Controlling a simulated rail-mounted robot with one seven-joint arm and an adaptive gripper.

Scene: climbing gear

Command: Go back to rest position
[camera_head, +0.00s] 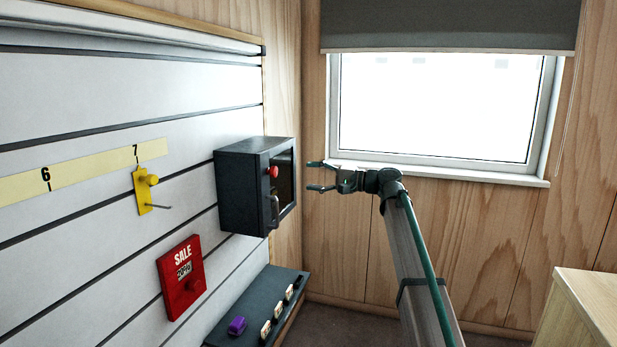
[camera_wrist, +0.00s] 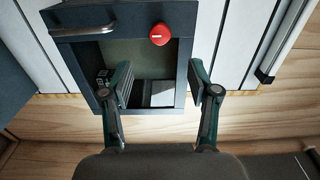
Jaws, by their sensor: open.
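My gripper (camera_head: 316,177) is at the end of my raised arm, just right of a dark wall box in the head view. Its two fingers are spread apart with nothing between them. The wall box (camera_head: 238,192) has a red knob (camera_head: 273,171) and a handle on its front. In the wrist view my gripper (camera_wrist: 160,85) shows open in front of the box's window or opening. The red knob (camera_wrist: 160,34) is above and between the fingers there. A small dark item and a pale block show behind the fingers; I cannot tell what they are.
A white slatted wall carries a yellow hook piece (camera_head: 143,190) and a red SALE sign (camera_head: 181,277). A dark shelf (camera_head: 256,300) below holds a purple item (camera_head: 237,325) and several small pieces. A wooden cabinet (camera_head: 592,300) stands at the lower right. Open room lies before the window.

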